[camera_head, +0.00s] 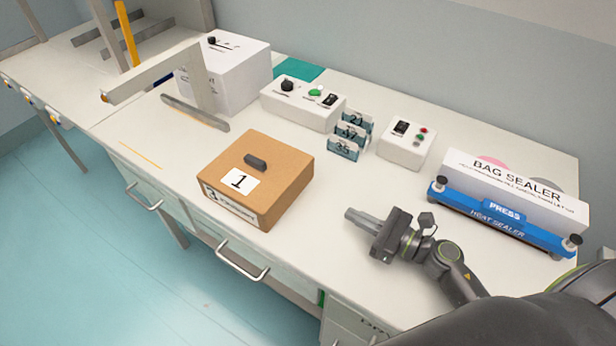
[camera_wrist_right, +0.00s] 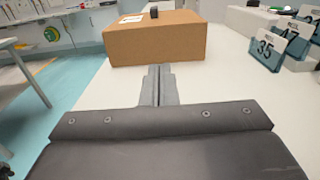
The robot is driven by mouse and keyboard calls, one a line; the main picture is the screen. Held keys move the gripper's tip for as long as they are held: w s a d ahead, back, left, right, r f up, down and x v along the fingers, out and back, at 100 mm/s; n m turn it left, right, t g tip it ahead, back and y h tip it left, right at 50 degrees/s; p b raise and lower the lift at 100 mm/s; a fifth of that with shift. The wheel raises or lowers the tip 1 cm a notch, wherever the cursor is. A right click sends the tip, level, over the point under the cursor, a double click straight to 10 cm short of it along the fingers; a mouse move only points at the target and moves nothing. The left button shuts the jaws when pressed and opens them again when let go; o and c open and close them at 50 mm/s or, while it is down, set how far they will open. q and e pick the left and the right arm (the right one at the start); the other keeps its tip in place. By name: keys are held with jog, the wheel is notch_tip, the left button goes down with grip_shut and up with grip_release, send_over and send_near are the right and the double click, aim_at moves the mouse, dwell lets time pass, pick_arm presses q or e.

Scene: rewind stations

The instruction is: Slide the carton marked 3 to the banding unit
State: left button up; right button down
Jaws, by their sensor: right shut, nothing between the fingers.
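A brown carton (camera_head: 280,169) stands on the white bench, with a dark handle and a label "1" on its top and a small "3" on its front label. It also shows in the right wrist view (camera_wrist_right: 160,43), straight ahead of the fingers. My right gripper (camera_head: 350,215) is shut and empty, to the right of the carton and apart from it; its closed fingers show in the right wrist view (camera_wrist_right: 158,72). A white box unit (camera_head: 240,75) with a grey arch (camera_head: 165,80) in front of it stands at the back left; its lettering is partly hidden. My left gripper is not in view.
A switch box (camera_head: 303,103), numbered cards (camera_head: 347,135) and a smaller control box (camera_head: 406,145) stand behind the carton. A bag sealer (camera_head: 510,195) stands at the right. The bench is clear between the carton and the arch, and between the gripper and carton.

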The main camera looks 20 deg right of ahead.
jog(key=p, duration=0.5)
send_near(293, 186)
jog(key=x, duration=0.5)
jog(key=shift+w+a+r, duration=0.1)
jog(key=shift+w+r, duration=0.05)
jog(key=shift+w+a+f, duration=0.2)
jog(key=shift+w+a, duration=0.3)
jog(key=shift+w, duration=0.15)
